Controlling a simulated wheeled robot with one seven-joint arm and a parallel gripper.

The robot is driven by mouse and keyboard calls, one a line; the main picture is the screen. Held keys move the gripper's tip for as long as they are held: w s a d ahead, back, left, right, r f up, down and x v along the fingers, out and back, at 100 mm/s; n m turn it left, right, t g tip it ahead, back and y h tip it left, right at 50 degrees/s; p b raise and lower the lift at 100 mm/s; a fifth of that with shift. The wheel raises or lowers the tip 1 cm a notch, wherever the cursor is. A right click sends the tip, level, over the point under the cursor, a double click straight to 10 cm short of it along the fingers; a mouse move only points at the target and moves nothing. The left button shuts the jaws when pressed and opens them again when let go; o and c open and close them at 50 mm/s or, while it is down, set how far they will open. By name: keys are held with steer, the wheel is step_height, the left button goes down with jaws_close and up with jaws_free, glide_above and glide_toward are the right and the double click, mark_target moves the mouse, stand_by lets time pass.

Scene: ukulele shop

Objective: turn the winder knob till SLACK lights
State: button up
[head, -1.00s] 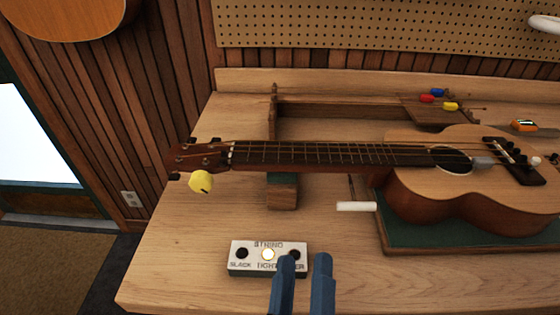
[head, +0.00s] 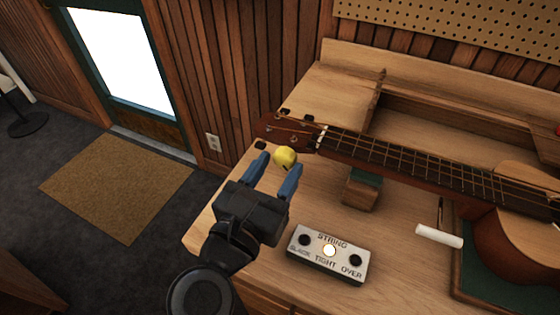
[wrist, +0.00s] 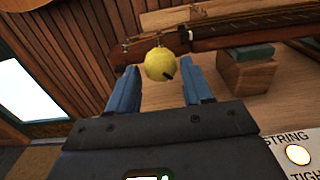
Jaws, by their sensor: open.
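The yellow winder knob (head: 285,157) is at the ukulele's headstock (head: 290,130), with a dark mark on its face. My gripper (head: 274,175) is open, its blue fingers pointing at the knob. In the wrist view the knob (wrist: 160,64) shows between and just beyond the fingertips (wrist: 163,80); I cannot tell whether they touch it. The STRING indicator box (head: 328,260) has lamps labelled SLACK, TIGHT and OVER. The middle lamp, TIGHT (head: 329,251), is lit; the SLACK lamp (head: 304,240) and OVER lamp (head: 355,261) are dark.
The ukulele (head: 410,166) lies on the bench, its neck over a wooden block with a green top (head: 361,190). A white cylinder (head: 439,236) lies to the right of the box. The bench's left edge is near my gripper, with open floor beyond.

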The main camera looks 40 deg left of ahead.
steer(key=shift+w+a, duration=0.1)
steer(key=shift+w, duration=0.5)
steer(key=c, duration=0.8)
steer(key=shift+o, duration=0.2)
